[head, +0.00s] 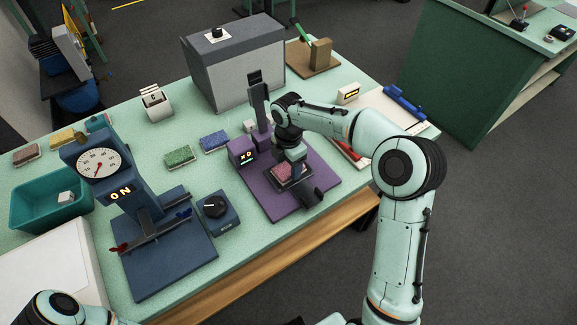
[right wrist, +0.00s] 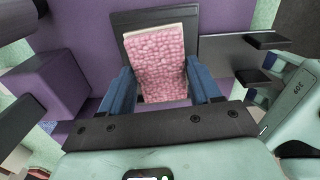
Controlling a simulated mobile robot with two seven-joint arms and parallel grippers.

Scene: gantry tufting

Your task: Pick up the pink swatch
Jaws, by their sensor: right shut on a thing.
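The pink swatch (head: 283,172) is a small pad with a looped pink face and a pale edge. It is at the dark plate of the purple device (head: 262,196). My right gripper (head: 290,167) is over it from above and partly hides it. In the right wrist view the pink swatch (right wrist: 157,62) stands between the two blue fingers of my right gripper (right wrist: 161,80), which are shut on its sides. I cannot tell whether the swatch still touches the plate. My left gripper is out of view; only part of my left arm shows at the bottom left.
A blue dial machine (head: 100,165) and a knob box (head: 215,212) stand left of the purple device. Green (head: 180,156) and blue (head: 213,141) swatches lie behind. A teal bin (head: 35,207) is at the left. A grey box (head: 235,65) stands at the back.

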